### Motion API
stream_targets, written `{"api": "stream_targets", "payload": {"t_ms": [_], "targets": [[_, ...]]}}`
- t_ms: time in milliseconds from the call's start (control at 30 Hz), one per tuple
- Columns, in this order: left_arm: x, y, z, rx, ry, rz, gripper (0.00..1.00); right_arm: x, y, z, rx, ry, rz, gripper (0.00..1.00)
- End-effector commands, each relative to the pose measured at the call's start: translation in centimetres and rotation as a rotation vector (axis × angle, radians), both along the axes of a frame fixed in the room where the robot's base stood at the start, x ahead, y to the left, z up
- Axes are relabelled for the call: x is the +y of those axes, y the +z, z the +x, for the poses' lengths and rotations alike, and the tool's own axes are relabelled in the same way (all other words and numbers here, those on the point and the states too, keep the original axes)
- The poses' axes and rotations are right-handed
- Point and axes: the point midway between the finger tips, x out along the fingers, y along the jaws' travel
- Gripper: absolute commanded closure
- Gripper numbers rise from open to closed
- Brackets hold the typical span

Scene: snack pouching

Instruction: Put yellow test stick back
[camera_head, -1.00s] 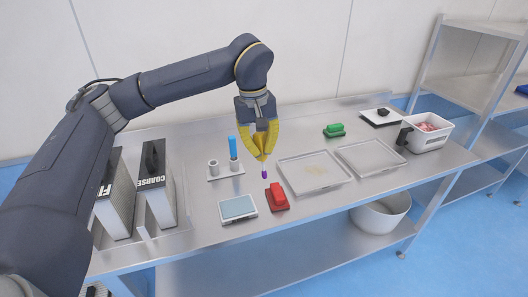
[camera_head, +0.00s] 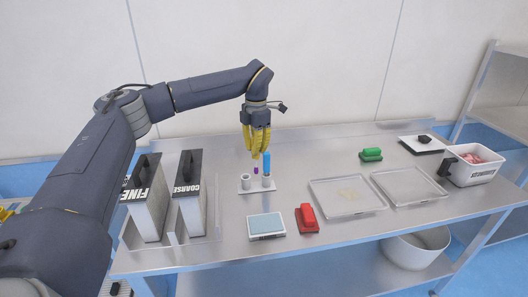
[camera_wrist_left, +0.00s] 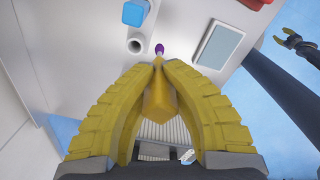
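The yellow test stick with a purple tip (camera_head: 256,171) is held in my left gripper (camera_head: 257,152), tip down. In the left wrist view the fingers (camera_wrist_left: 158,66) close on the yellow stick (camera_wrist_left: 158,98), and its purple tip (camera_wrist_left: 159,48) shows beyond them. The holder (camera_head: 256,189) is a small plate with two grey cups. The left cup (camera_head: 246,182) is empty; a blue stick (camera_head: 266,163) stands in the right one. The purple tip appears above and behind the cups, apart from them. In the left wrist view my right gripper (camera_wrist_left: 284,36) appears open and empty.
A scale with a blue-grey top (camera_head: 266,225) and a red object (camera_head: 307,217) stand in front. FINE (camera_head: 148,205) and COARSE (camera_head: 191,200) boxes stand left. Two trays (camera_head: 345,209) (camera_head: 436,197), a green object (camera_head: 371,154) and a white bin (camera_head: 482,179) are right.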

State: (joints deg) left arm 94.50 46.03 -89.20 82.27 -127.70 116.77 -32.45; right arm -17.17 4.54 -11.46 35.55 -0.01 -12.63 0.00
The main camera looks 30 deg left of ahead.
Motion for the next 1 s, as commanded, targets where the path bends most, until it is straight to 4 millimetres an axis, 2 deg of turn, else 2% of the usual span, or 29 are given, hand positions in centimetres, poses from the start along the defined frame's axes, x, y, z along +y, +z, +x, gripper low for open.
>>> {"api": "stream_targets", "payload": {"t_ms": [200,500,700,1000], "targets": [[2.8,-0.6,1.0,0.009,0.400,-0.012,1.00,0.0,0.0,0.0,0.000,0.000,0.000,0.56],[5.1,-1.1,1.7,0.012,0.772,-0.025,1.00,0.0,0.0,0.0,0.000,0.000,0.000,0.56],[5.7,-1.3,1.9,0.012,0.879,-0.030,1.00,0.0,0.0,0.0,0.000,0.000,0.000,0.56],[5.8,-1.3,1.9,0.012,0.903,-0.031,1.00,0.0,0.0,0.0,0.000,0.000,0.000,0.56]]}}
